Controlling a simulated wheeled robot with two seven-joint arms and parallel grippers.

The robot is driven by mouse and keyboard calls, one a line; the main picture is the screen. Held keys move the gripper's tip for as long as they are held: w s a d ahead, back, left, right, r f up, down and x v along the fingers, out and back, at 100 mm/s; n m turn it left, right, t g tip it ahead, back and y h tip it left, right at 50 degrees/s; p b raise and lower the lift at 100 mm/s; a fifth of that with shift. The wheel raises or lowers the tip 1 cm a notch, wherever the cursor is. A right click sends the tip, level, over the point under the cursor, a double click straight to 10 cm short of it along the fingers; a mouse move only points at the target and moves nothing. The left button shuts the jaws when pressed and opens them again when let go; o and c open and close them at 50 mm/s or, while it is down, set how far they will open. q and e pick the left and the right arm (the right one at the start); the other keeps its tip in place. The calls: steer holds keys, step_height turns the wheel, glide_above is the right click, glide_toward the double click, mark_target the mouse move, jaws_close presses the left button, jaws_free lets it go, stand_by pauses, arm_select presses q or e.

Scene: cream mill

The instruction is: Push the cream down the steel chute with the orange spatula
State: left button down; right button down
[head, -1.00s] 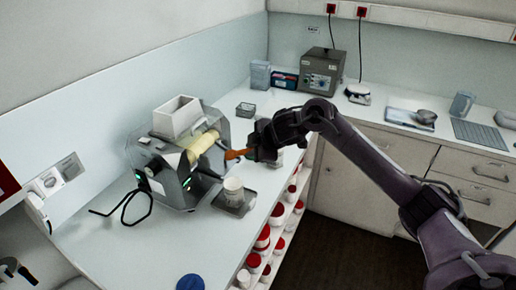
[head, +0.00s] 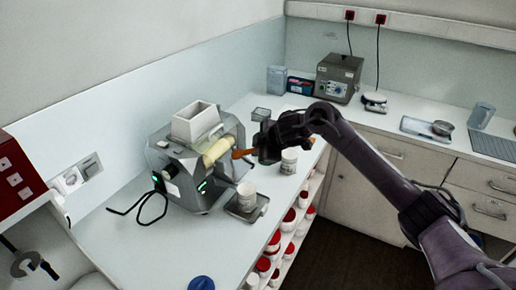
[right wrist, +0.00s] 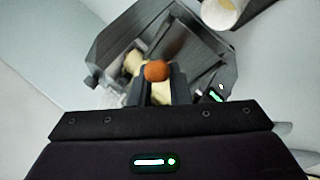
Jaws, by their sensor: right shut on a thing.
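My right gripper (head: 264,150) is shut on the orange spatula (head: 242,153), just right of the mill (head: 182,178). The spatula reaches left to the front of the cream-coloured roller (head: 217,150); I cannot tell whether it touches. In the right wrist view its round orange end (right wrist: 157,71) shows between the fingers (right wrist: 163,90), above the mill. A white jar (head: 247,197) stands below the mill's front. The steel chute and any cream on it are too small or covered to make out clearly. My left gripper is not in view.
The jar stands on a small grey tray (head: 259,211) near the bench edge. A second white jar (head: 289,161) stands near my right gripper. A white hopper (head: 195,122) tops the mill. A black cable (head: 150,208) and blue lid (head: 201,284) lie on the bench.

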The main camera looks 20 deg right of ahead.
steer(key=r+p, duration=0.2)
steer(key=s+d+r+p, duration=0.1)
steer(key=shift+r, duration=0.3)
steer(key=shift+s+r+p, duration=0.2)
steer(key=shift+r+p, duration=0.05)
steer(key=shift+p, duration=0.05)
steer(key=shift+s+d+r, duration=0.2)
steer(key=shift+d+r, duration=0.05)
steer(key=shift+r, duration=0.35)
steer(key=shift+s+d+r, duration=0.2)
steer(key=shift+s+r, duration=0.1)
steer(key=shift+r, duration=0.4)
steer(key=shift+s+d+r, duration=0.2)
steer(key=shift+s+r, duration=0.05)
steer(key=shift+r, duration=0.4)
steer(key=shift+f, duration=0.1)
